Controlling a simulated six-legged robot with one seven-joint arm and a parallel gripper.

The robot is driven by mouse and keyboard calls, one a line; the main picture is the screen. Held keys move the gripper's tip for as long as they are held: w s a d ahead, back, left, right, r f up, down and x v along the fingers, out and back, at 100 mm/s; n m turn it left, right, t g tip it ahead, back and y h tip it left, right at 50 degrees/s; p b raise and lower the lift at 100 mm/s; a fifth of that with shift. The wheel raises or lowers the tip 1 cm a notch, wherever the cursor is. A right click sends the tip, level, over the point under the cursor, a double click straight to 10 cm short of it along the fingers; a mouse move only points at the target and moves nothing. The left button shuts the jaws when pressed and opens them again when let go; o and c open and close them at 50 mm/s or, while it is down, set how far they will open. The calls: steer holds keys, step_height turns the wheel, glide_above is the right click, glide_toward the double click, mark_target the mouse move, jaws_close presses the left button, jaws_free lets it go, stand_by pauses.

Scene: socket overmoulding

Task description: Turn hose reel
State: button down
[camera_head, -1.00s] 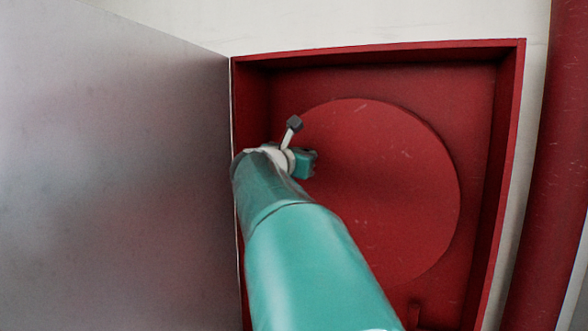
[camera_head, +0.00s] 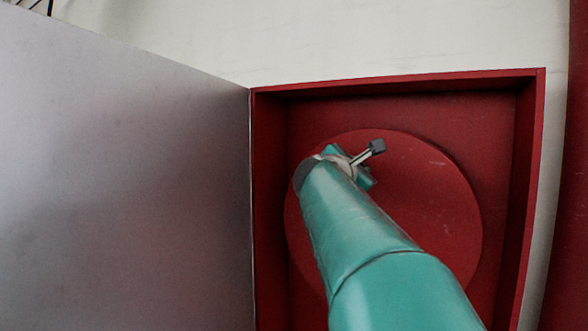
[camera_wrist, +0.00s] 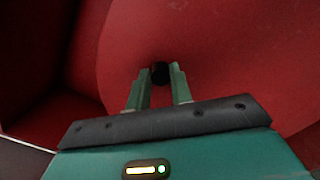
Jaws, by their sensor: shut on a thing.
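The hose reel (camera_head: 435,205) is a flat red disc inside an open red cabinet. It also fills much of the wrist view (camera_wrist: 225,60). A small dark round handle (camera_wrist: 160,70) stands on the reel's face. My gripper (camera_wrist: 159,78) has its two green fingers closed around this handle, one on each side. In the head view my gripper is at the upper left part of the disc, and my teal arm covers the disc's lower left and middle.
The red cabinet frame (camera_head: 535,150) surrounds the reel, with walls close at left, right and top. A large grey door (camera_head: 120,180) stands open at the left. A red pipe (camera_head: 575,200) runs along the right edge. The wall above is pale.

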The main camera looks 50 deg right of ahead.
steer(key=shift+s+f, duration=0.1)
steer(key=shift+f, duration=0.1)
steer(key=c, duration=1.3)
jaws_free()
steer(key=shift+o, duration=0.2)
steer(key=shift+r, duration=0.1)
steer(key=s+a, duration=0.2)
steer(key=a, duration=1.1)
steer(key=shift+a, duration=0.3)
